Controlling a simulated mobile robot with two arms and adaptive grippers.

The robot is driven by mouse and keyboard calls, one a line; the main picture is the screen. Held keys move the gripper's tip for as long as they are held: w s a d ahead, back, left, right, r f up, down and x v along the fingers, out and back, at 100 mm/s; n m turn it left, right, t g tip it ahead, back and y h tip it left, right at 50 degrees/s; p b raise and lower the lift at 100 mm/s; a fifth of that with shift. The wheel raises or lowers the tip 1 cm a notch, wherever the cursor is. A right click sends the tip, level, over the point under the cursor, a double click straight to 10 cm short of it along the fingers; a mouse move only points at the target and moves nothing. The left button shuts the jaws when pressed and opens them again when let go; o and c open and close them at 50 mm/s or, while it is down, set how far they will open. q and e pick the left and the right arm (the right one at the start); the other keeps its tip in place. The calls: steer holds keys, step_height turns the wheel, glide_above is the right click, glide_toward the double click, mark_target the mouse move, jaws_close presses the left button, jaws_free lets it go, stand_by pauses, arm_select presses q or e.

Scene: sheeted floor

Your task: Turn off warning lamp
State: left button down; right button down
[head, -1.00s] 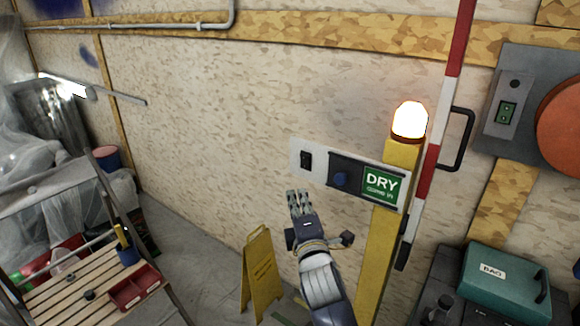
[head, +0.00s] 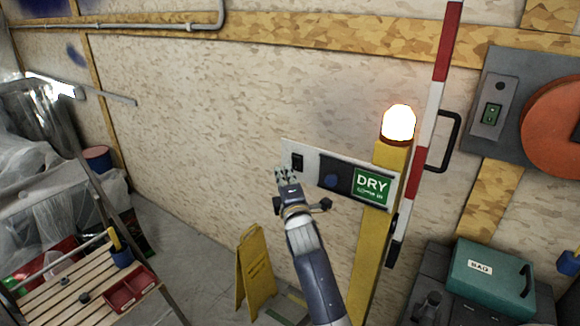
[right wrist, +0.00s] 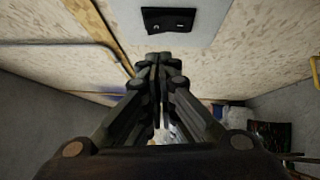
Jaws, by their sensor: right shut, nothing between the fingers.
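The warning lamp (head: 399,123) glows bright white-orange on top of a yellow post (head: 371,240). A pale panel (head: 343,160) on the post carries a black rocker switch (head: 297,162) at its left end, a blue knob (head: 331,181) and a green DRY sign (head: 371,186). The switch also shows in the right wrist view (right wrist: 169,20), ahead of the fingertips. My right gripper (head: 285,174) is shut and empty, just below the switch in the head view. A small gap seems to separate them. My left gripper is out of view.
A red-and-white pole (head: 428,125) with a black handle stands right of the post. A yellow floor sign (head: 254,270) stands below left. A teal case (head: 491,281) is at lower right, a slatted table (head: 40,303) at lower left.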

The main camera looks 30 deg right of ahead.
mark_target(292, 164)
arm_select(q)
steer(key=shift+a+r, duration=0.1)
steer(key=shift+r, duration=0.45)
arm_select(e)
steer(key=d, duration=0.1)
steer(key=w+d, duration=0.1)
steer(key=shift+d+r, duration=0.2)
steer(key=shift+d, duration=0.15)
arm_select(q)
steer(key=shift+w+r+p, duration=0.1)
steer(key=shift+p, duration=0.25)
arm_select(e)
steer(key=p, duration=0.1)
steer(key=r+p, duration=0.1)
steer(key=p, duration=0.1)
steer(key=shift+w+d+r+m+g, duration=0.1)
steer(key=shift+d+m+g, duration=0.2)
steer(key=shift+d, duration=0.05)
arm_select(q)
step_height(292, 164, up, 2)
steer(key=shift+b, duration=0.5)
arm_select(e)
steer(key=shift+f, duration=0.4)
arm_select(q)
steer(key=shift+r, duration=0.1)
arm_select(e)
steer(key=shift+a, duration=0.1)
